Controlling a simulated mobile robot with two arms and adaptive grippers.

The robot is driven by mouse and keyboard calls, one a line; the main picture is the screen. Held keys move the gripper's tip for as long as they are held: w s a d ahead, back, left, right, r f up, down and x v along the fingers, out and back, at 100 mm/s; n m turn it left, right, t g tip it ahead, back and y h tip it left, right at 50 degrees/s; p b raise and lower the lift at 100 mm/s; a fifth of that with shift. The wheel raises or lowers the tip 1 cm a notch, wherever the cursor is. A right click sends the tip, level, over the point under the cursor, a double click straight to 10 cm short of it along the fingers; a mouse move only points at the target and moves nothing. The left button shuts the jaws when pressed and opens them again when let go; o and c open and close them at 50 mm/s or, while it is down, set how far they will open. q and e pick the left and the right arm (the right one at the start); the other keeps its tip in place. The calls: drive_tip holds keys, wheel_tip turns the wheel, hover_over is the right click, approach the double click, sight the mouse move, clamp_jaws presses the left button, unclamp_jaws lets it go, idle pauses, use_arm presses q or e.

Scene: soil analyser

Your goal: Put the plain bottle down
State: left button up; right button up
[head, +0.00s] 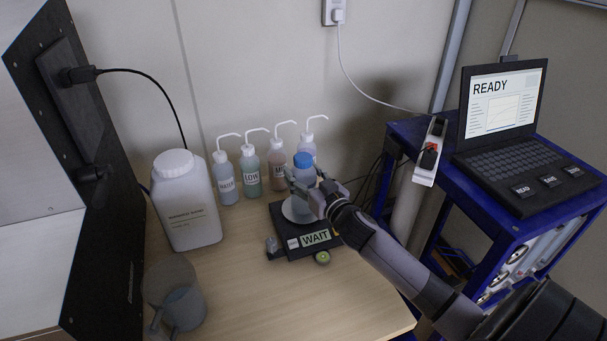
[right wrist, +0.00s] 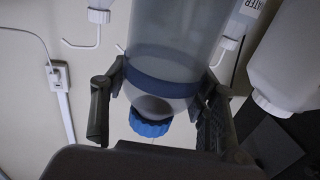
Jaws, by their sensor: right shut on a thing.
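The plain bottle, clear with a blue cap (head: 303,160), is upright in the head view, over the white round plate (head: 290,212) of a black device with a WAIT display (head: 315,238). My right gripper (head: 308,190) is shut on the bottle's upper body. I cannot tell whether the bottle's base touches the plate, as the gripper covers part of it. In the right wrist view the bottle (right wrist: 172,65) appears inverted, with its blue cap (right wrist: 150,127) low and a finger on either side. My left gripper is not in view.
Several labelled wash bottles (head: 250,172) stand behind the device. A large white container (head: 187,205) is at left, with a grey jug-like vessel (head: 183,308) in front. A blue cart (head: 500,215) with a READY laptop (head: 503,100) is at right. The front wooden bench (head: 290,300) is clear.

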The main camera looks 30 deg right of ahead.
drive_tip(key=o, duration=1.3)
drive_tip(key=shift+r, duration=0.15)
drive_tip(key=shift+s, duration=0.3)
drive_tip(key=s, duration=1.1)
drive_tip(key=shift+s+a+b, duration=0.2)
drive_tip(key=shift+a+b, duration=0.05)
drive_tip(key=shift+b, duration=0.05)
